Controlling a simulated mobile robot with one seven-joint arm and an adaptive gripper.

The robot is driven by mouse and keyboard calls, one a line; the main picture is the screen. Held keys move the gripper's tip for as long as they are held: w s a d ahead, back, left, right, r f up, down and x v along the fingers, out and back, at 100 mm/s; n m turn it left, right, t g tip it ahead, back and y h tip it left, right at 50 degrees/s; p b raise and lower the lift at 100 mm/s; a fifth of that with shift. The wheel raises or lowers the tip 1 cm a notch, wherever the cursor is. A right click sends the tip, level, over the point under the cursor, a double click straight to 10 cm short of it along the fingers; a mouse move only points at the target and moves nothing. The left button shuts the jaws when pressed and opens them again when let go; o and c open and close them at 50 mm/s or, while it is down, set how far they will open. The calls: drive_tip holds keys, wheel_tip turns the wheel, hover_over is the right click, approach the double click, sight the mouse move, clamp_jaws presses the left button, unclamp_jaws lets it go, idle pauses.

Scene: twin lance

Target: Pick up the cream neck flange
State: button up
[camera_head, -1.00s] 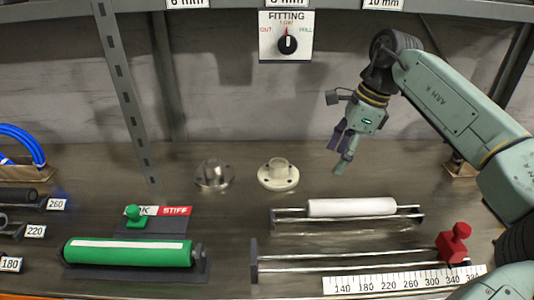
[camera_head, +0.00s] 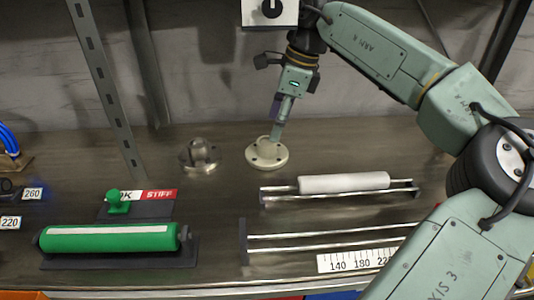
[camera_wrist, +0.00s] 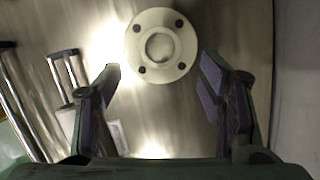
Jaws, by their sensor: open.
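The cream neck flange (camera_head: 266,155) stands on the bench top, a round disc with bolt holes and a raised neck. In the wrist view the cream flange (camera_wrist: 160,20) shows from above with its round neck in the middle. My gripper (camera_head: 276,134) points down just above and slightly right of the flange's neck in the head view. In the wrist view my gripper (camera_wrist: 158,75) has its two fingers spread apart, empty, with the flange ahead of and between the fingertip lines. Contact with the flange cannot be made out.
A grey metal neck flange (camera_head: 200,156) stands to the left. A white roller (camera_head: 343,183) on a rail rack lies in front right, with an empty rail rack (camera_head: 320,243) nearer. A green roller (camera_head: 108,238) lies front left. A FITTING dial panel (camera_head: 270,12) hangs above.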

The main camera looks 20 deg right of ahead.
sight(267, 141)
drive_tip(key=b+x, duration=0.4)
drive_tip(key=x, duration=0.1)
drive_tip(key=shift+w+a+f+b, duration=0.1)
drive_tip(key=shift+w+a+b, duration=0.1)
drive_tip(key=shift+a+b, duration=0.2)
drive_tip(key=c, duration=1.4)
